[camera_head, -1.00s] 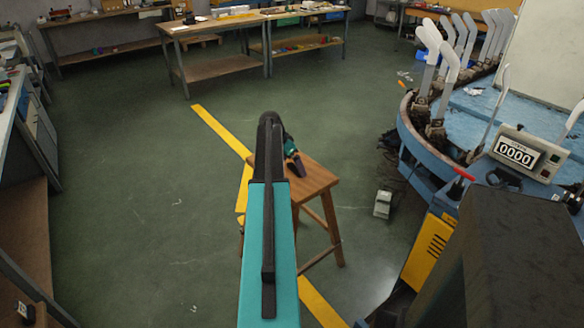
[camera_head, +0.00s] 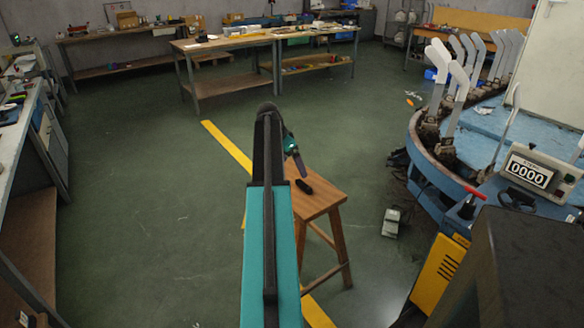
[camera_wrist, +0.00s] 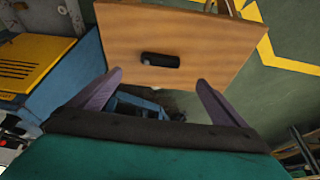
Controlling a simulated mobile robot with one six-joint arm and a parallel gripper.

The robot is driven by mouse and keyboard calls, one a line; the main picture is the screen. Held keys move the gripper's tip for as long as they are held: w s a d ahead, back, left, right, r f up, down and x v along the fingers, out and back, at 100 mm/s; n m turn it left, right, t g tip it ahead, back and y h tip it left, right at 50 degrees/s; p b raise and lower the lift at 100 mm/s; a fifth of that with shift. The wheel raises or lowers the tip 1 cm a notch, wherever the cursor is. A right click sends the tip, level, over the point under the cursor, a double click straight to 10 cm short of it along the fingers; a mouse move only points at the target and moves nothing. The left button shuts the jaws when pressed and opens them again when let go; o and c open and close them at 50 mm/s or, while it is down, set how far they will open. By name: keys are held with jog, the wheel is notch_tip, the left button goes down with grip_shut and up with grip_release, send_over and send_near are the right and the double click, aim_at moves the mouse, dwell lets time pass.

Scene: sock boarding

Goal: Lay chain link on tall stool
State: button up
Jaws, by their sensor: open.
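The tall stool (camera_head: 322,205) is wooden and stands on the floor beyond my arm. In the wrist view the chain link (camera_wrist: 160,60) is a black rounded bar, flat on the bare wooden seat (camera_wrist: 215,40). My gripper (camera_head: 297,163) is above the seat, apart from the link. In the wrist view my gripper (camera_wrist: 158,80) has its two purple fingers spread wide with nothing between them. My arm hides the left part of the stool in the head view.
A blue boarding machine (camera_head: 425,175) with upright grey forms stands at the right. A counter box (camera_head: 530,172) reads 0000. A small grey pedal box (camera_head: 391,222) is on the floor beside the stool. Workbenches (camera_head: 225,45) line the back; the floor at left is clear.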

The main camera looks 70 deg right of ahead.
dwell(0.6)
jog(key=w+a+f+n+y, duration=0.1)
jog(key=w+a+f+n, duration=0.2)
jog(key=w+a+f, duration=0.5)
jog(key=w+a+f+n, duration=0.35)
jog(key=a+f, duration=0.55)
jog(key=a, duration=0.4)
jog(key=w+a+f+n+y, duration=0.1)
jog(key=w+a+f+n, duration=0.2)
jog(key=w+a+f, duration=0.5)
jog(key=s+a+f+n+y, duration=0.1)
jog(key=s+a+f+n, duration=0.3)
jog(key=a, duration=0.7)
jog(key=s+a+f+n+g, duration=0.1)
jog(key=a+f+n, duration=0.1)
jog(key=a+f, duration=0.6)
jog(key=s+a+f+n+y, duration=0.1)
jog(key=s+a+f+n, duration=0.2)
jog(key=a, duration=1)
jog(key=s+a+f+n+g, duration=0.1)
jog(key=s+a+f+n, duration=0.2)
jog(key=s+a, duration=0.4)
jog(key=s+a+f+n+g, duration=0.1)
jog(key=s+a+f+n, duration=0.1)
jog(key=s+a, duration=0.5)
jog(key=shift+s+a+f+n, duration=0.15)
jog(key=shift+s+f+n, duration=0.25)
jog(key=shift+s+n, duration=0.2)
